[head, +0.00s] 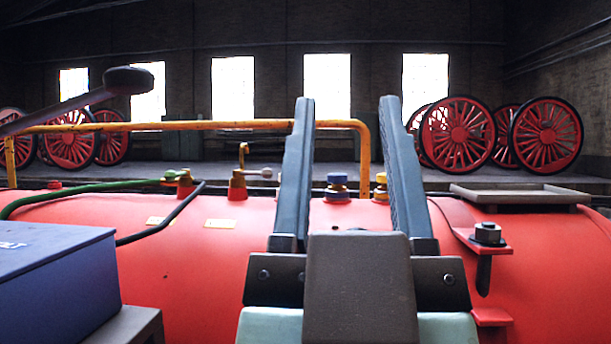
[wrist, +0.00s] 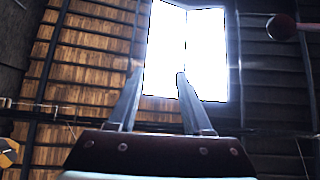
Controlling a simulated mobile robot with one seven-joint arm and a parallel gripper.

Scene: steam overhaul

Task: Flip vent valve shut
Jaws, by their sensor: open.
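My gripper (head: 347,100) is open and empty, its two fingers pointing up in front of the red boiler. It also shows in the wrist view (wrist: 158,78), with nothing between the fingers. A small brass-and-red valve (head: 238,188) stands on the boiler left of my gripper, its short lever lying sideways to a pale knob. Another valve (head: 180,182), with a green hose, stands farther left. No label shows which one is the vent valve. My fingers are apart from both.
The red boiler (head: 190,265) spans the view. A yellow rail (head: 200,125) runs behind the valves. A blue box (head: 55,270) is at front left, and a dark knobbed rod (head: 128,80) at upper left. A tray (head: 520,193) and a bolted bracket (head: 487,233) are at right.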

